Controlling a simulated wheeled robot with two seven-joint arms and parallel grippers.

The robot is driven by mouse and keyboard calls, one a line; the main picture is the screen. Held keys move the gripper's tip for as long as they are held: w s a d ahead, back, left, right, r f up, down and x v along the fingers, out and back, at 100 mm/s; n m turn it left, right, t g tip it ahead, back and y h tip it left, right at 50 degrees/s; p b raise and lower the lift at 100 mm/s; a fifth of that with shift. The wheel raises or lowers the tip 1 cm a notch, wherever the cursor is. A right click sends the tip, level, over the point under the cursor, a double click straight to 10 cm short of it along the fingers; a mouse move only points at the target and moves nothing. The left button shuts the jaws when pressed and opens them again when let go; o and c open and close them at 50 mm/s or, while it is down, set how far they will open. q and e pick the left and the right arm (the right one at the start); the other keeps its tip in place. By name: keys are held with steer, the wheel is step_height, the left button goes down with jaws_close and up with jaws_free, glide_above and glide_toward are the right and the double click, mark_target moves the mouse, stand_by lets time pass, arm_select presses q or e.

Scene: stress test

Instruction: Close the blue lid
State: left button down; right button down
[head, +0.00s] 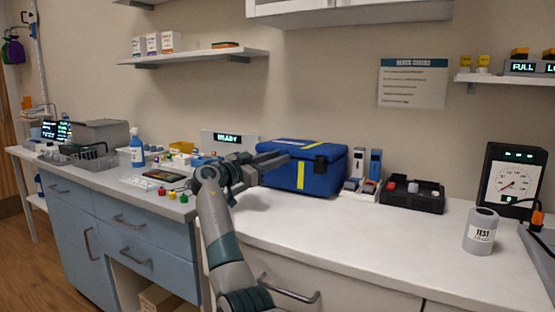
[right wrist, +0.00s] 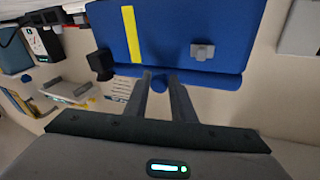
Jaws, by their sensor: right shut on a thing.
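The blue box (head: 327,178) with a yellow stripe stands on the white counter. Its blue lid (head: 318,150) lies over the top; I cannot tell whether it is fully down. My right gripper (head: 284,157) reaches the box's left side from the front, at lid height. A grey latch (right wrist: 203,51) shows on that panel. My left gripper is not in view.
A black tray (head: 412,203) with small items and blue-and-white devices (head: 366,172) stand right of the box. A grey TEST jar (head: 481,232) is farther right. Small coloured pieces (head: 172,195) lie left of my arm. The counter's front is clear.

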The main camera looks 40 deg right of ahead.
steer(key=shift+d+f, duration=0.15)
steer(key=c, duration=1.5)
jaws_free()
steer(key=shift+d, duration=0.1)
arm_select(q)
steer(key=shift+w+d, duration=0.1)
arm_select(e)
steer(key=shift+w+f, duration=0.1)
steer(key=shift+r, duration=0.2)
steer(key=shift+r, duration=0.45)
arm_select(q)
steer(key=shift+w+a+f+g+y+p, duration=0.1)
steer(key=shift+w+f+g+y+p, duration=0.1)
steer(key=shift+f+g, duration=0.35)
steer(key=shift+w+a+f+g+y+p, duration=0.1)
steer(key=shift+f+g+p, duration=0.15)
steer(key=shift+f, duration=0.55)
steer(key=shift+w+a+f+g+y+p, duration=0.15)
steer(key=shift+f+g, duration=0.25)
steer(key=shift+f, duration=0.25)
arm_select(e)
steer(key=shift+s+d+r, duration=0.55)
steer(key=shift+s+r, duration=1.1)
steer(key=shift+s, duration=0.2)
steer(key=shift+s+d+r, duration=0.5)
steer(key=shift+s+r, duration=1.1)
steer(key=shift+s, duration=0.3)
steer(key=shift+s+d+r, duration=0.55)
steer(key=shift+s+r, duration=1.1)
steer(key=shift+s, duration=0.2)
